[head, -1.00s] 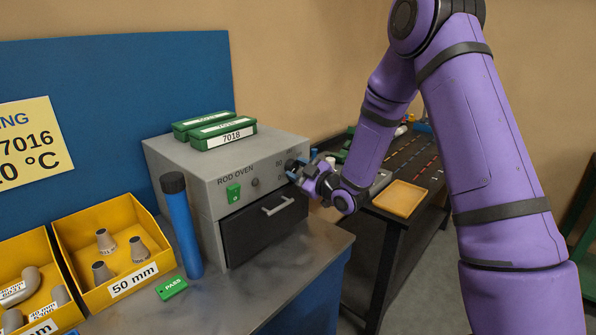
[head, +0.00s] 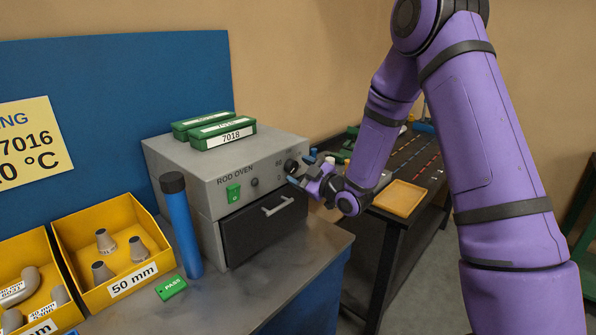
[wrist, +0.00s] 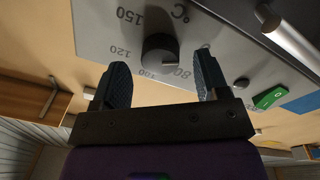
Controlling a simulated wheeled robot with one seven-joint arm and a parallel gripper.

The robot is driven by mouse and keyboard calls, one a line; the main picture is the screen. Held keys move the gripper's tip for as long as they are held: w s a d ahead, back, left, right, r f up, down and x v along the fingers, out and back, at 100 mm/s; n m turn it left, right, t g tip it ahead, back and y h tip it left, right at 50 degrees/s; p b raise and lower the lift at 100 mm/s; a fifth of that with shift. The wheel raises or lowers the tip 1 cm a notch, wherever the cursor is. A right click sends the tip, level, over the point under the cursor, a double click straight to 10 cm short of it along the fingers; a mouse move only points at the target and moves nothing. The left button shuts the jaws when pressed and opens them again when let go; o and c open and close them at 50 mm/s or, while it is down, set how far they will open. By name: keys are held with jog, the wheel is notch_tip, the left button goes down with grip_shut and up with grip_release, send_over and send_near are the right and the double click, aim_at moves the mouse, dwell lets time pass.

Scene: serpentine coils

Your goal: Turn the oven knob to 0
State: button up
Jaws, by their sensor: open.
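The oven knob (head: 291,166) is a round dark dial at the upper right of the grey rod oven's front panel (head: 215,186). In the wrist view the knob (wrist: 160,55) sits between printed numbers, and a pale line on its face lies towards the "80" mark. My gripper (head: 303,167) is open just in front of the knob. In the wrist view the two dark blue fingers of my gripper (wrist: 162,68) stand either side of the knob's image, apart from it, with nothing between them. The 0 mark is not clearly readable.
The oven drawer handle (head: 278,206) juts out below the panel. A green switch (head: 233,193) and a small dark button (head: 254,183) are left of the knob. Green rod boxes (head: 222,134) lie on top. A dark bench (head: 400,213) with a tan tray (head: 400,198) stands at right.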

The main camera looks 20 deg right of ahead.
jog(key=v, duration=0.9)
jog(key=shift+s, duration=0.25)
jog(key=s+d+r+m+g+h, duration=0.2)
jog(key=s+r+m+h, duration=0.15)
jog(key=r, duration=0.35)
jog(key=s+d+r+m+g+h, duration=0.2)
jog(key=s+r+m+h, duration=0.1)
jog(key=r+h, duration=0.25)
jog(key=s+a+r+m+g, duration=0.1)
jog(key=s+r+m+g, duration=0.2)
jog(key=s, duration=0.9)
jog(key=s+a+r+m+g, duration=0.1)
jog(key=s+r+m+g, duration=0.2)
jog(key=s, duration=1)
jog(key=shift+s+a+r+g, duration=0.3)
jog(key=shift+r+g, duration=0.05)
jog(key=shift+g, duration=0.15)
